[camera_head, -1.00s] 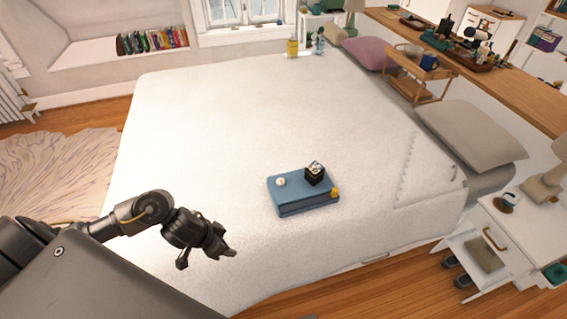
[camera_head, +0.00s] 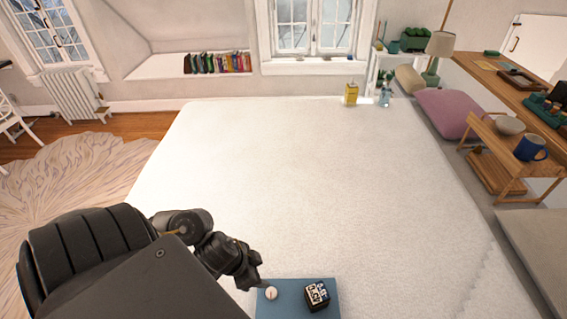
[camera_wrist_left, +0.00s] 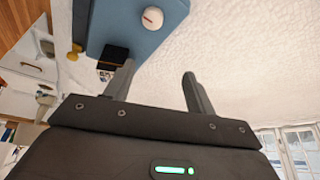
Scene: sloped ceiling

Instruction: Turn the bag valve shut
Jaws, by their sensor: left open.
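A flat blue bag-like block (camera_head: 286,308) lies on the bed, cut off by the bottom edge of the head view; it also shows in the left wrist view (camera_wrist_left: 112,22). A round white valve knob (camera_head: 271,293) with a small red mark sits on its left part and shows in the left wrist view (camera_wrist_left: 152,18). My left gripper (camera_head: 261,283) is beside the knob, apparently just short of it. In the left wrist view its two fingers (camera_wrist_left: 158,75) are apart with nothing between them. The knob lies beyond the fingertips. My right gripper is not in view.
A black cube with white markings (camera_head: 317,295) stands on the blue block, right of the knob. A yellow knob (camera_wrist_left: 75,51) shows at the block's edge in the wrist view. A wooden tray stand (camera_head: 500,165) is at right.

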